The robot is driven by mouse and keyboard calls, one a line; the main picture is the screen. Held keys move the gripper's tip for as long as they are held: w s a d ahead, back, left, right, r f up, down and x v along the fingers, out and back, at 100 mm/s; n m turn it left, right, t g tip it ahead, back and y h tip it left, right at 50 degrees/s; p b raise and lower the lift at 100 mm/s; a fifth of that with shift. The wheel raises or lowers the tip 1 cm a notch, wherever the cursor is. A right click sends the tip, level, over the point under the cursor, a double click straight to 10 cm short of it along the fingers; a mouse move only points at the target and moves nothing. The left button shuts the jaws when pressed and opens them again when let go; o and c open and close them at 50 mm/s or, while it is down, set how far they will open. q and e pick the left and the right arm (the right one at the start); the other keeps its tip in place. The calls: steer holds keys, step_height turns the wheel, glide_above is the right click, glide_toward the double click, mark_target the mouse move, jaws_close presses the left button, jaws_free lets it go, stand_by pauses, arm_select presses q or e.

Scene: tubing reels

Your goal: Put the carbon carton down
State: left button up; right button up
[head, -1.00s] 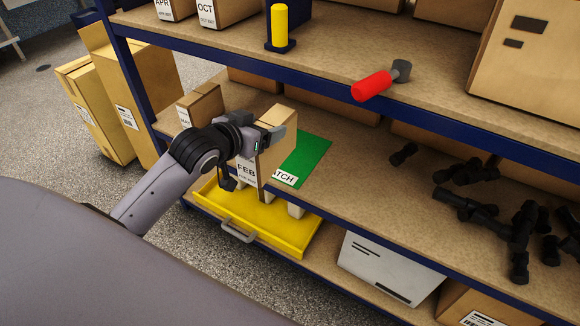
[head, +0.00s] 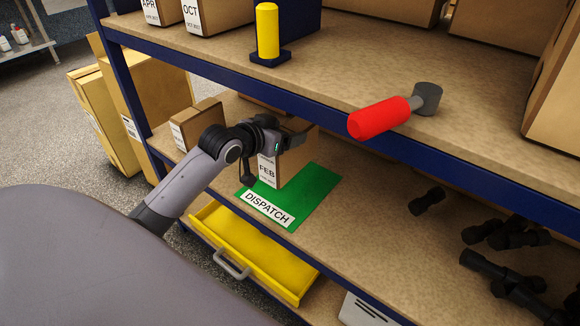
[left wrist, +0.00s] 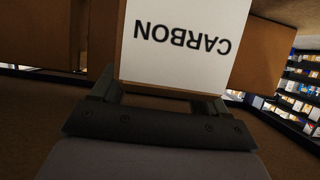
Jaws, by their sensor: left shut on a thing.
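The carbon carton (head: 267,172) is a small brown box with a white FEB label facing front in the head view. In the left wrist view its white label reads CARBON (left wrist: 182,42), upside down. My left gripper (head: 292,141) is shut on the carton near its top. The carton looks upright at the back left part of the green DISPATCH mat (head: 316,190). I cannot tell whether its base touches the mat. My right gripper is not in view.
Another small carton (head: 203,118) stands left on the same shelf. Black parts (head: 427,201) lie to the right. The upper shelf holds a red-handled tool (head: 380,119) and a yellow post (head: 267,30). A yellow drawer (head: 246,247) sticks out below. The mat's right part is clear.

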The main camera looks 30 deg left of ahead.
arm_select(q)
step_height(320, 180, down, 6)
steer(key=shift+b, duration=0.85)
steer(key=shift+f, duration=0.45)
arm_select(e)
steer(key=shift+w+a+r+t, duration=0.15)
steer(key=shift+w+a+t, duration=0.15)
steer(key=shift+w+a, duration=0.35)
arm_select(q)
steer(key=o, duration=1.7)
steer(key=shift+o, duration=0.2)
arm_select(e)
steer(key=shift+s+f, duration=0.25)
arm_select(q)
steer(key=shift+s, duration=0.1)
